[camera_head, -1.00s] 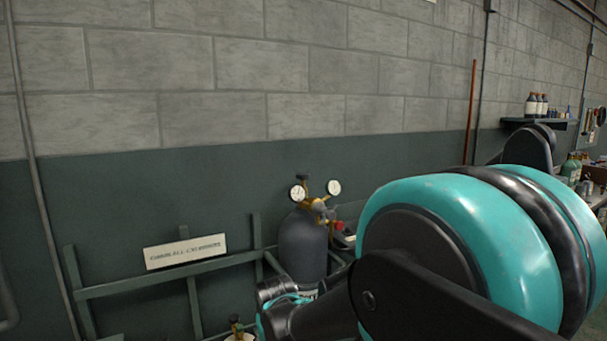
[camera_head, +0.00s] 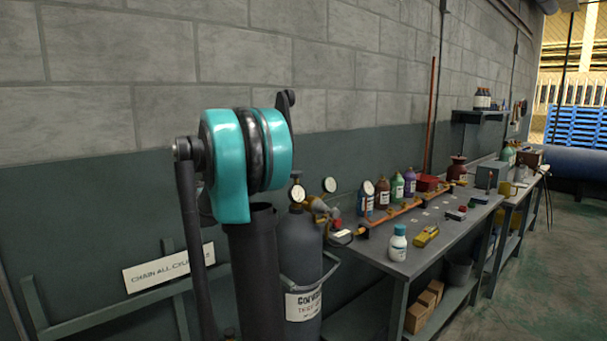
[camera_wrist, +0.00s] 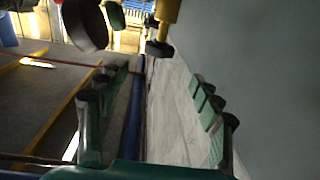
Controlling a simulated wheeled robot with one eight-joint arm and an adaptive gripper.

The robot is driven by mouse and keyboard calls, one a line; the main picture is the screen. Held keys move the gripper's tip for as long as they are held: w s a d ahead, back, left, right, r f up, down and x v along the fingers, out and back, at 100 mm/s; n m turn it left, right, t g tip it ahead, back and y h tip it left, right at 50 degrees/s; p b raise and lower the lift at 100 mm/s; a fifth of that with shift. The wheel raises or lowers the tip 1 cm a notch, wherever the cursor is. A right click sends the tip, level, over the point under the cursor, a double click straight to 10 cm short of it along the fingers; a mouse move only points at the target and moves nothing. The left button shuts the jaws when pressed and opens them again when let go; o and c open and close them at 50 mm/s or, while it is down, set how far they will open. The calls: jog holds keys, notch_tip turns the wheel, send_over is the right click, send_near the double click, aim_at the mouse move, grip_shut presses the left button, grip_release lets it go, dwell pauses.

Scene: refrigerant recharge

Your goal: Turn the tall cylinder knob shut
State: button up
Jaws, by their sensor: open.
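The tall dark grey cylinder (camera_head: 303,262) stands against the wall in the head view, partly hidden by my arm. Its dark knob (camera_head: 296,179) tops a brass valve with two white gauges (camera_head: 329,185). My gripper is hidden in the head view. In the wrist view my gripper (camera_wrist: 157,75) is open and empty, with its green and black fingers spread wide. A brass stem ending in a dark knob (camera_wrist: 160,48), apparently the cylinder valve seen upside down, hangs just beyond and between the fingertips. I see no contact.
A workbench (camera_head: 385,245) with bottles, a copper manifold and a yellow tool (camera_head: 427,236) stands right of the cylinder. A rail with a sign (camera_head: 165,269) is at left. A dark round part (camera_wrist: 84,25), perhaps a gauge, sits near the knob. Floor (camera_head: 540,270) is clear at right.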

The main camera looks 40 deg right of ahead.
jog(key=w+d, duration=0.2)
jog(key=d, duration=1.4)
jog(key=shift+d, duration=0.3)
jog(key=shift+w, duration=0.1)
jog(key=c, duration=1.3)
jog(key=shift+c, duration=0.3)
